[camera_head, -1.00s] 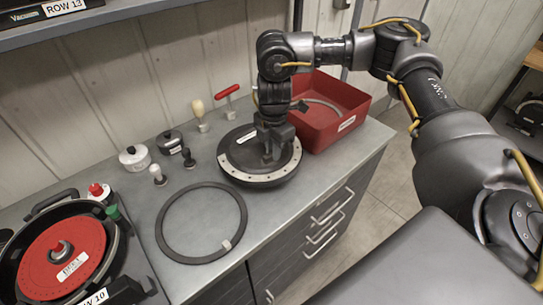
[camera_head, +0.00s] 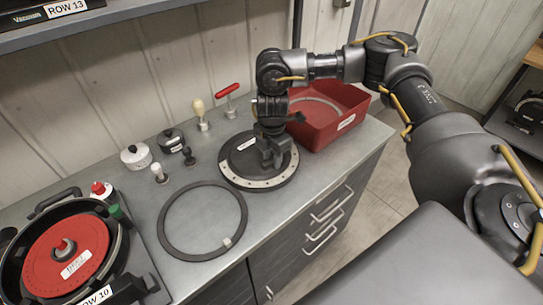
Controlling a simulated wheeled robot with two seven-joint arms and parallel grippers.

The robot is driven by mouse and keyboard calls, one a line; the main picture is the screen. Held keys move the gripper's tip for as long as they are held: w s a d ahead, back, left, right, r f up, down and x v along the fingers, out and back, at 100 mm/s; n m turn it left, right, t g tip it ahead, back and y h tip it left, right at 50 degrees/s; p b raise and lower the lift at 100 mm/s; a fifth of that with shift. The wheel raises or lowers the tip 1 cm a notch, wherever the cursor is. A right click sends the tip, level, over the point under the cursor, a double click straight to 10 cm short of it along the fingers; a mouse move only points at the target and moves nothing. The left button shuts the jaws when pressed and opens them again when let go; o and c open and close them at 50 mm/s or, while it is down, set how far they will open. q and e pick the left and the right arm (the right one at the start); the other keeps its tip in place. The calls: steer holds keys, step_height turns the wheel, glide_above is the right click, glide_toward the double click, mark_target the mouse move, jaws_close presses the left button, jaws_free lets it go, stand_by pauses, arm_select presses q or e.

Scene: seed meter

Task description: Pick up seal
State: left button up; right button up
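A flat black ring, seemingly the seal (camera_head: 163,222), lies on the grey bench top with a small pale tag at its lower right. A second, greyish ring (camera_head: 333,104) lies partly visible inside the red bin (camera_head: 347,123). My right gripper (camera_head: 271,160) points down over the round black disc with a pale dotted rim (camera_head: 243,182), to the upper right of the black ring and apart from it. Its fingers are small and dark against the disc, so I cannot tell their opening or whether they touch it. My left gripper is not in view.
A seed meter with a red plate (camera_head: 40,268) stands at the left. Several small items, including a white pot (camera_head: 135,158), a dark pot (camera_head: 171,141) and a red-handled tool (camera_head: 229,100), stand near the wall. A shelf (camera_head: 110,12) overhangs the back left.

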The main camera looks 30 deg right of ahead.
step_height(320, 180, up, 12)
steer(key=b, duration=0.1)
stand_by(0.7)
